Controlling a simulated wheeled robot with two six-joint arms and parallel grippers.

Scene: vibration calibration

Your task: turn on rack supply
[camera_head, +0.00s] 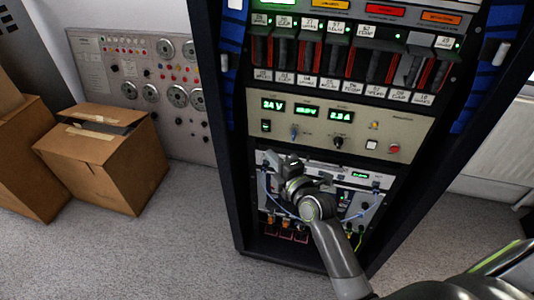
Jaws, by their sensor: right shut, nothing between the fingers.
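The rack (238,222) is a tall dark cabinet that fills the middle and right of the head view. Its beige supply panel (394,121) has green displays that are lit, the left one reading about 24 V. A small switch with a green light (266,126) sits at that panel's left, and knobs and a red button (394,149) are further right. My right gripper (275,158) is shut and empty, in front of the lower panel, just below the beige panel's left part. It hides part of the lower panel. My left gripper is not in view.
Above the beige panel is a row of large breakers (338,55) with labels and green lights. Cables (372,215) hang at the lower panel. Cardboard boxes (105,160) and a grey instrument panel (150,85) stand at the left. Carpet (180,255) is clear before the rack.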

